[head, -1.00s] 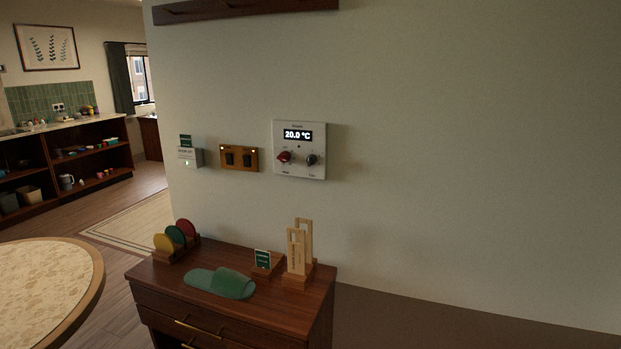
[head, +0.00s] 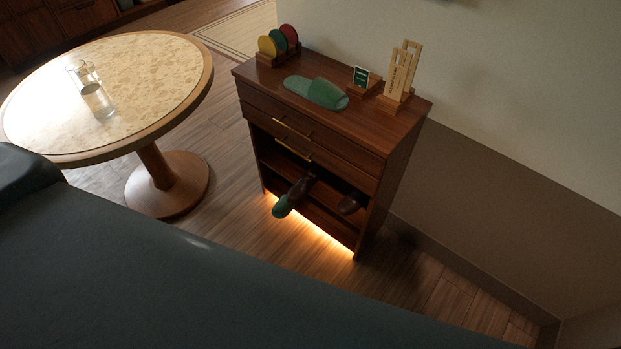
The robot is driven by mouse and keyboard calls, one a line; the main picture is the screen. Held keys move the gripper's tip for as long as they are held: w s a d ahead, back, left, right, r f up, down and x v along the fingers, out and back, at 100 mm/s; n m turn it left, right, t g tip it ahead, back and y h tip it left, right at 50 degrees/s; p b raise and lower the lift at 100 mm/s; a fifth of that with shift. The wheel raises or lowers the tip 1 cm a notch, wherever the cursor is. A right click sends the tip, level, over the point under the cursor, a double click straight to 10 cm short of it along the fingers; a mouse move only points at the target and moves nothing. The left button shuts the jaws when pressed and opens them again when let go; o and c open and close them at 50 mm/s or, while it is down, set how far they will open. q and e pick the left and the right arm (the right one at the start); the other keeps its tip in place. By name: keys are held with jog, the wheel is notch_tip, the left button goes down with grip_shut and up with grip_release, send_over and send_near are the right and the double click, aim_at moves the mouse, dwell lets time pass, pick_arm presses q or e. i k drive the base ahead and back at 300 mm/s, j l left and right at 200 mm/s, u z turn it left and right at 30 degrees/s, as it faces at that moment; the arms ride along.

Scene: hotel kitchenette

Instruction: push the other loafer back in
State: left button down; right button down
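Two dark brown loafers are in the open lower part of the wooden cabinet in the head view. The left loafer (head: 300,189) sticks out well past the front edge of its shelf. The right loafer (head: 350,204) is further right; its end shows near the shelf front, and the rest is in shadow. A green slipper (head: 283,207) pokes out lower down, below the left loafer. Neither of my grippers is in view.
The cabinet (head: 375,165) has drawers with brass handles above the shelves. A green slipper (head: 317,92), coloured discs (head: 278,41) and wooden tags (head: 400,72) are on top. A round table (head: 120,95) with glasses stands left. Floor before the cabinet is clear.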

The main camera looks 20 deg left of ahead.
aim_at(299, 192)
jog(key=i+j+z, duration=0.1)
jog(key=j+z, duration=0.25)
jog(key=j, duration=0.3)
jog(key=j+z, duration=0.4)
jog(key=j, duration=0.25)
jog(key=j+z, duration=0.35)
jog(key=j, duration=0.35)
